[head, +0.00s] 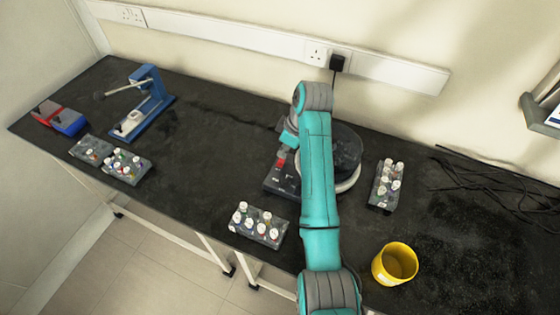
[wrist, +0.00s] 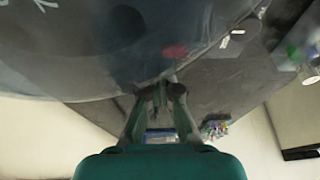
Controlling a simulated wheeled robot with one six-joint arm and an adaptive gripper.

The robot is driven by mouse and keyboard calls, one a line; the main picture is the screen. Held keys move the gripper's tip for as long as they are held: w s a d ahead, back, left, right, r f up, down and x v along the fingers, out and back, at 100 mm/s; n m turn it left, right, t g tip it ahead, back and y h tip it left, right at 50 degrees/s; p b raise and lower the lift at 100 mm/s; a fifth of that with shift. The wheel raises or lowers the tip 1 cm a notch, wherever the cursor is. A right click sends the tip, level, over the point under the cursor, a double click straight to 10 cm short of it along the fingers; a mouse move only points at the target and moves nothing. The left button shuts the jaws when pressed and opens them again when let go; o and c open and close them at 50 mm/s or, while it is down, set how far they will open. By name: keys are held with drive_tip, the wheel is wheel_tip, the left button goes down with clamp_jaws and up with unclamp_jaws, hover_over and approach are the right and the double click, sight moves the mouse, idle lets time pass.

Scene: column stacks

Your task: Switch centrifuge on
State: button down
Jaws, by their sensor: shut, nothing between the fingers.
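The centrifuge (head: 349,148) stands on the black bench in the head view, with a dark round lid, a pale rim and a dark front panel (head: 284,184) at its left. My arm crosses in front and hides part of it. My gripper (wrist: 160,92) is shut and empty in the wrist view, its fingertips close to the centrifuge's grey body (wrist: 60,60). A blurred red patch (wrist: 175,50), perhaps the switch, shows just beyond the fingertips. I cannot tell whether they touch anything. In the head view the gripper is low over the panel, its tips hard to make out.
Racks of white-capped vials stand in front of the centrifuge (head: 258,226) and to its right (head: 385,187). A yellow cup (head: 395,264) is at the front right. Black cables (head: 490,182) lie at the right. A blue device (head: 150,100) and more racks stand at the left.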

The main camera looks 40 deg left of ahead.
drive_tip(key=shift+f, duration=0.7)
idle(0.4)
drive_tip(key=shift+r, duration=2.55)
drive_tip(key=shift+s, duration=0.1)
